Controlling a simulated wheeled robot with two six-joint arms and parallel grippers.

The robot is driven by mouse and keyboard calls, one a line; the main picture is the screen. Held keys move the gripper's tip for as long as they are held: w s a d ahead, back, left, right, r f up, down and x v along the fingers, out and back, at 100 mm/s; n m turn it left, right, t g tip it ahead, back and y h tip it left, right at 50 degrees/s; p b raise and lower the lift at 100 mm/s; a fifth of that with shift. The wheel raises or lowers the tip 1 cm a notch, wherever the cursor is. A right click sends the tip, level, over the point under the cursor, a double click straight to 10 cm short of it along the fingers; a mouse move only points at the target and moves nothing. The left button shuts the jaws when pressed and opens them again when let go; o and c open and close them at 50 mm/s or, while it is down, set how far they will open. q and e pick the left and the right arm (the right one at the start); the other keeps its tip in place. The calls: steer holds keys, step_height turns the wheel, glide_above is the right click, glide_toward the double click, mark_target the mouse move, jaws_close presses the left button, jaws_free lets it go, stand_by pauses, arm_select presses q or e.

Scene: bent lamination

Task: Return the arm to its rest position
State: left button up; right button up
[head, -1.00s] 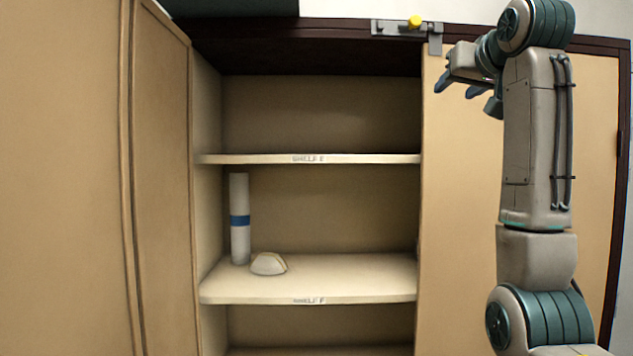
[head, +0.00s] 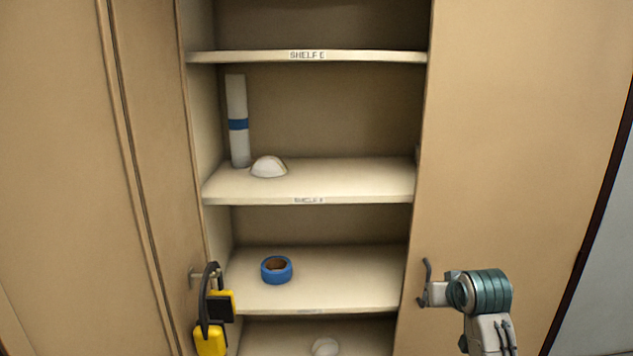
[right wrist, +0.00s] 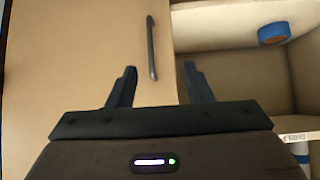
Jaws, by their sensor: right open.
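My right arm comes in at the lower right of the head view, in front of the right cabinet door (head: 520,150). My right gripper (right wrist: 160,76) is open and empty in the right wrist view, its two dark fingers apart. The dark door handle (right wrist: 152,48) shows beyond the fingers, roughly between them in the picture; contact cannot be told. In the head view the handle (head: 427,268) is close beside the wrist, and the fingers are hard to make out. My left gripper is not in view.
The cabinet is open in the middle. A white cylinder with a blue band (head: 237,145) and a white dome (head: 269,167) stand on one shelf (head: 350,180); blue tape (head: 277,270) lies below. Yellow ear defenders (head: 210,338) hang at the left door's handle.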

steer(key=s+f+g, duration=0.3)
steer(key=s+f, duration=1.4)
steer(key=s, duration=0.1)
steer(key=s+f+n+g, duration=0.1)
steer(key=s+f, duration=0.2)
steer(key=s, duration=0.8)
steer(key=s+f+n+g, duration=0.1)
steer(key=s+f+g, duration=0.15)
steer(key=s, duration=0.85)
step_height(320, 180, down, 36)
steer(key=d+b, duration=0.3)
steer(key=b, duration=0.1)
steer(key=s+f+m+g+b, duration=0.1)
steer(key=s+f+b, duration=0.2)
steer(key=s+f, duration=1.5)
step_height(320, 180, down, 3)
steer(key=shift+s+d+f+g, duration=0.1)
steer(key=shift+s+d+g, duration=0.1)
steer(key=shift+d+g, duration=0.2)
